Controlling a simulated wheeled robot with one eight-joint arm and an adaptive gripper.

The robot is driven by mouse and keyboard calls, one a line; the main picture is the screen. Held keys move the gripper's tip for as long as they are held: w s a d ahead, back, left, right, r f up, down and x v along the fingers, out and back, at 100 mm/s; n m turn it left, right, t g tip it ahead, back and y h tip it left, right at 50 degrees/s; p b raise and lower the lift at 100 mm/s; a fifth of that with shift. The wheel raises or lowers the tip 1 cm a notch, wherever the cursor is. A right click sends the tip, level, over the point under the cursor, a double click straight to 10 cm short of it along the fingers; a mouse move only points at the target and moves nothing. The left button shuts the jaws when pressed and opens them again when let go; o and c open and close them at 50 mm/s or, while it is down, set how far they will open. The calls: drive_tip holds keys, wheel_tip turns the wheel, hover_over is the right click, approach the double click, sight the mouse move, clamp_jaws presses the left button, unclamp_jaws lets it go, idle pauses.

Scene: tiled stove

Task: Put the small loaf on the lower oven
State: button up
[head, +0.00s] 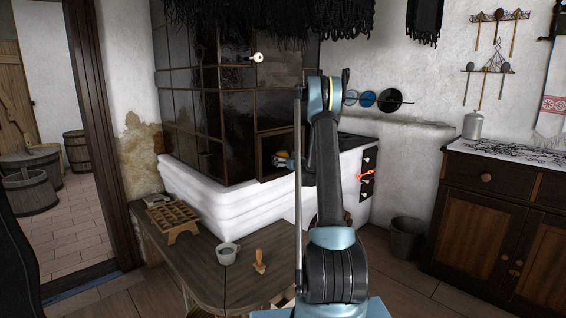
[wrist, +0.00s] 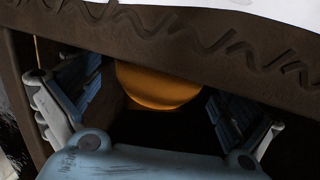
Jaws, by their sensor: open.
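A rounded orange-brown thing that looks like the small loaf (wrist: 158,85) lies between my fingers in the wrist view, against a dark recess. Its upper part is hidden behind a brown band with a wavy pattern. My gripper (wrist: 158,108) is open, with one finger to each side of the loaf; I cannot tell whether either touches it. In the head view my gripper (head: 284,160) is at a framed dark opening (head: 263,148) low in the tiled stove (head: 225,105), above its white base (head: 220,205). My arm partly covers this area.
A wooden bench (head: 190,262) in front holds a slotted wooden rack (head: 172,218), a grey mug (head: 227,253) and a small wooden-handled item (head: 259,262). A bucket (head: 406,238) and a dark cabinet (head: 505,215) stand at right. Some floor shows between bench and cabinet.

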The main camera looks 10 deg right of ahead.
drive_tip(key=f+v, duration=0.1)
drive_tip(key=v, duration=1.1)
drive_tip(key=s+a+r+g+y, duration=0.1)
drive_tip(key=s+a+r+g, duration=0.4)
drive_tip(key=s+a, duration=0.4)
drive_tip(key=s+a+r+g+h, duration=0.1)
drive_tip(key=s+a, duration=0.1)
drive_tip(key=s, duration=0.7)
drive_tip(key=s+a+r+g, duration=0.1)
drive_tip(key=s+a+g, duration=0.1)
drive_tip(key=s, duration=0.8)
drive_tip(key=s+d+f+m+g+h, duration=0.1)
drive_tip(key=s+f, duration=0.3)
drive_tip(key=s, duration=0.7)
drive_tip(key=s+d+f+m+g+h, duration=0.2)
drive_tip(key=s+d+f+h, duration=0.1)
drive_tip(key=s, duration=0.8)
drive_tip(key=s+d+f+m+g+h, duration=0.1)
drive_tip(key=s+d+f+g+h, duration=0.1)
drive_tip(key=s, duration=0.9)
wheel_tip(320, 180, down, 3)
drive_tip(key=shift+s+d+r+m+g+h, duration=0.1)
drive_tip(key=shift+s+d+m+g+h, duration=0.3)
drive_tip(key=shift+d, duration=0.45)
drive_tip(key=shift+w, duration=0.2)
